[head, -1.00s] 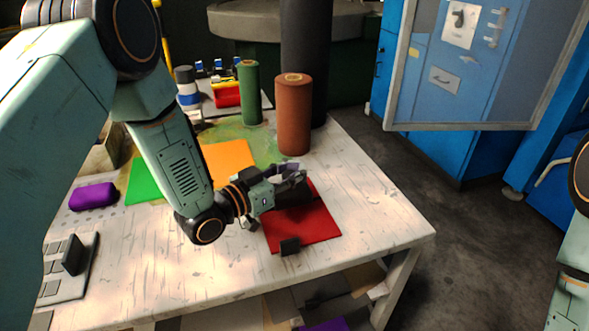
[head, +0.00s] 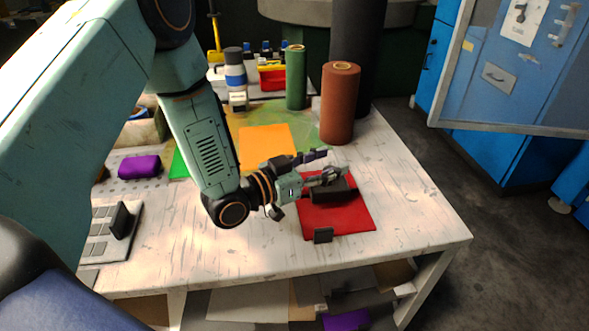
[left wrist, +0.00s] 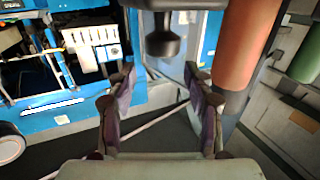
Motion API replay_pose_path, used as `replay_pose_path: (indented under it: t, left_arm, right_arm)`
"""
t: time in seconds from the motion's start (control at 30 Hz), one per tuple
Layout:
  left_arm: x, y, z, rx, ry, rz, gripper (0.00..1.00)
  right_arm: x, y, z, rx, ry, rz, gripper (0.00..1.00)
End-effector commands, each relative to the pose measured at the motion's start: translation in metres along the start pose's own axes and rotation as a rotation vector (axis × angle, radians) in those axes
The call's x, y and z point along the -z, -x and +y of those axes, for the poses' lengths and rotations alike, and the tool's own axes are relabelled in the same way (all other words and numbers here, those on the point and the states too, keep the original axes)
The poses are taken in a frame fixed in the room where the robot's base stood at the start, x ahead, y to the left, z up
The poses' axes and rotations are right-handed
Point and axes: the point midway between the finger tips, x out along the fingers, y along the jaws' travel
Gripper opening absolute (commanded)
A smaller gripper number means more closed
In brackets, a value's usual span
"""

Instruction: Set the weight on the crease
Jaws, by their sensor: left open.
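A red sheet (head: 358,218) lies flat near the right end of the white bench. A dark block (head: 333,191), which looks like the weight, is over the sheet's far part; whether it touches the sheet is unclear. My left gripper (head: 326,167) points right and is open, its fingers beside and above this block. In the left wrist view the fingers (left wrist: 160,105) stand apart with nothing between their tips. A dark knobbed shape (left wrist: 163,42) shows beyond them; I cannot tell if it is the weight. No crease can be made out. My right gripper is out of view.
A brown roll (head: 339,105) and a green roll (head: 296,78) stand behind. An orange sheet (head: 265,142) and a purple block (head: 139,167) lie left. Bare bench (head: 425,215) is free at the right.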

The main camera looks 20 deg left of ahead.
Motion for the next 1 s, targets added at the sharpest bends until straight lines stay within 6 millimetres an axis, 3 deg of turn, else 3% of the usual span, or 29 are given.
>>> replay_pose_path:
  t: [0.5, 0.73, 1.0]
  left_arm:
    - [0.004, 0.069, -0.002, 0.006, -0.002, 0.009, 0.52]
    - [0.003, 0.087, -0.002, 0.005, -0.004, 0.008, 0.52]
    - [0.002, 0.092, -0.002, 0.002, -0.006, 0.009, 0.52]
  right_arm:
    - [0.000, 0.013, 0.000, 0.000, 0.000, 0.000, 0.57]
    - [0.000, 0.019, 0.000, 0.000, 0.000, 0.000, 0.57]
    - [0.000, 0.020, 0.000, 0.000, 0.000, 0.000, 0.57]
